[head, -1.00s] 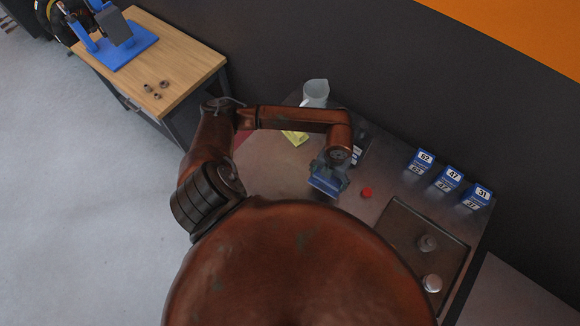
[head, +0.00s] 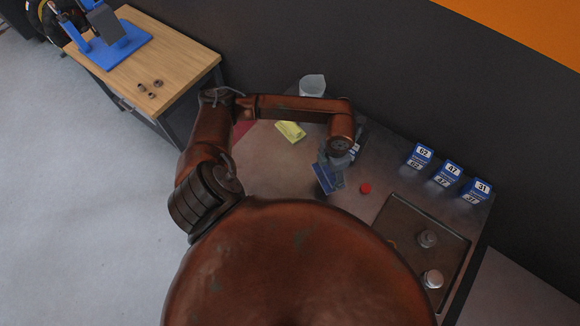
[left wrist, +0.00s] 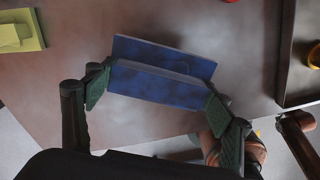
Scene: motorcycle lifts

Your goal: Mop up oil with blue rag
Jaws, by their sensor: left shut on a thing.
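The blue rag (head: 322,179) is a folded, stiff-looking piece above the metal table (head: 285,170). My left gripper (head: 332,170) is shut on it. In the left wrist view the rag (left wrist: 160,87) lies between the two green-padded fingers of the left gripper (left wrist: 160,95), one at each end. I cannot tell whether the rag touches the table. I cannot make out a clear oil patch; the tabletop has brownish, shiny shading.
A red cap (head: 365,188) lies right of the rag. A dark tray (head: 400,212) holds two metal pieces and a yellow ring. Blue numbered boxes (head: 450,174) stand along the back. A yellow pad (head: 291,131) and clear jug (head: 313,86) are further left.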

